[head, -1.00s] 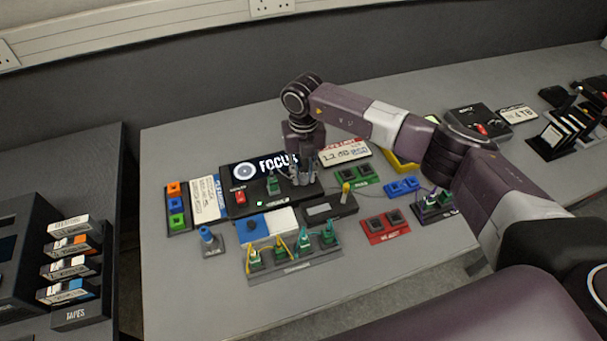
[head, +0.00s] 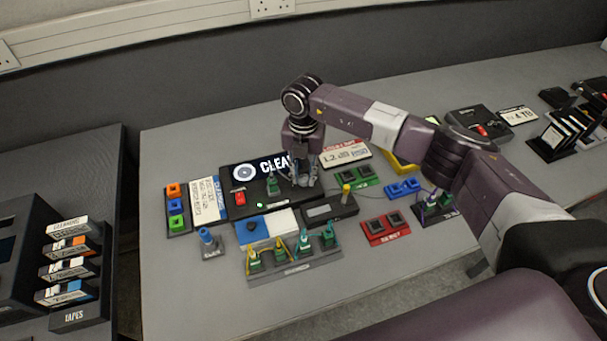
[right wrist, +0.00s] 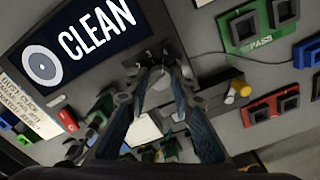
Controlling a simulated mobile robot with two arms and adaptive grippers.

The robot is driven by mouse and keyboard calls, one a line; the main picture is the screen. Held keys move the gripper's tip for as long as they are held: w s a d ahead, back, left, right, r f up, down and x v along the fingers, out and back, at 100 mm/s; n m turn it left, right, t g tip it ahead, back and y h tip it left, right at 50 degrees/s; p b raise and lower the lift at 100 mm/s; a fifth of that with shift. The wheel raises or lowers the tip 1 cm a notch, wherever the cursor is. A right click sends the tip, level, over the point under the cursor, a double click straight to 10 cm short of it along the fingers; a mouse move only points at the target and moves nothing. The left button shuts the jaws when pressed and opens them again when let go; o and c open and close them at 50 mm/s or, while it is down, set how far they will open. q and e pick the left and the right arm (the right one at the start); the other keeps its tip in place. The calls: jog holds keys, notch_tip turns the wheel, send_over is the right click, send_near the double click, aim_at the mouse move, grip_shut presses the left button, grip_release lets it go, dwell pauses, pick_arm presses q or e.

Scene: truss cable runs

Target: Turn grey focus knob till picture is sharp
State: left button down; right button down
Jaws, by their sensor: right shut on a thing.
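The dark console (head: 235,208) stands on the table, its display (head: 246,171) showing a white ring and bold white letters. In the right wrist view the display (right wrist: 80,45) reads CLEAN, with crisp edges. My right gripper (head: 303,181) points down at the console's right part and hides the last letter in the head view. In the right wrist view my right gripper (right wrist: 154,76) is shut on the grey focus knob (right wrist: 152,97), mostly hidden by the fingers. My left gripper is not in view.
A red switch (head: 240,198) and a green connector (head: 273,185) sit on the console left of my gripper. A lit green lamp (head: 259,205) is near its front edge. A grey strip with several green plugs (head: 290,266) lies in front.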

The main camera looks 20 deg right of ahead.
aim_at(304, 178)
jog(key=shift+w+r, duration=0.15)
jog(key=c, duration=1.7)
grip_release()
jog(key=shift+o, duration=0.2)
notch_tip(304, 178, up, 12)
